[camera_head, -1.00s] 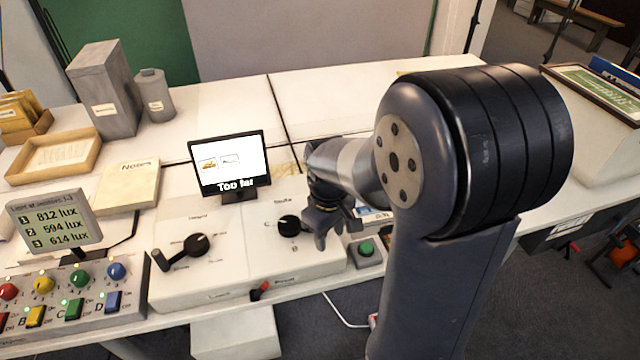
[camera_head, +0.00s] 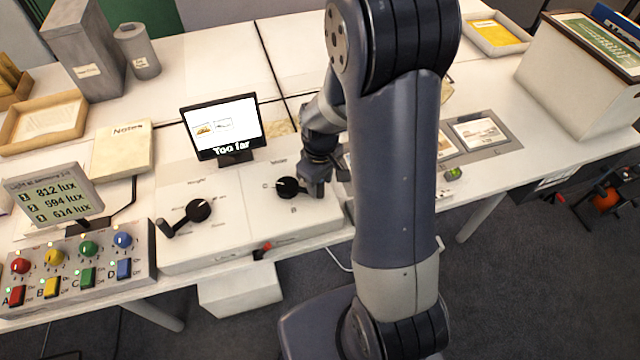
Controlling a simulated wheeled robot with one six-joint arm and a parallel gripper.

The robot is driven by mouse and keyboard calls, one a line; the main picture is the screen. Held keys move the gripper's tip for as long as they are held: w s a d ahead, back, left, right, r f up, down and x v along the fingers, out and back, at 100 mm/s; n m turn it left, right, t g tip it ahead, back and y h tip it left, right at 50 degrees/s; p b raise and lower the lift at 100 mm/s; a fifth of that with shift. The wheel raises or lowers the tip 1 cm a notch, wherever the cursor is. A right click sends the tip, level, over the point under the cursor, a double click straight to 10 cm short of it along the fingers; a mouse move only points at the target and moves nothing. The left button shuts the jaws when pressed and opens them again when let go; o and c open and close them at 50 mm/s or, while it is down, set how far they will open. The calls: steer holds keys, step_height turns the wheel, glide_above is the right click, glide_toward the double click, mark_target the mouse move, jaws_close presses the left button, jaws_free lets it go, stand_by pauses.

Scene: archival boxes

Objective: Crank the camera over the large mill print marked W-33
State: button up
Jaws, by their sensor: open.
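A camera control panel (camera_head: 245,226) lies at the table's front. On its left half is a black crank (camera_head: 198,210) with its handle toward the lower left. On its right half is a black knob (camera_head: 288,187) with letters around it, C and B among them. My gripper (camera_head: 318,188) is open, pointing down just right of the knob; I cannot tell whether it touches. The small monitor (camera_head: 222,128) behind the panel shows two little pictures and "Too far". A print (camera_head: 480,132) lies on a grey board right of my arm. Its marking is unreadable, and my arm hides part of the board.
A lux display (camera_head: 55,195) and a box of coloured knobs and switches (camera_head: 85,272) stand at left. A notes pad (camera_head: 122,150), a wooden tray (camera_head: 45,122) and grey boxes (camera_head: 85,50) lie behind. A large white box (camera_head: 575,85) stands at right. A green light (camera_head: 453,174) sits near the front edge.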

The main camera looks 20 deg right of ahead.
steer(key=shift+f, duration=1)
steer(key=shift+c, duration=0.3)
jaws_close()
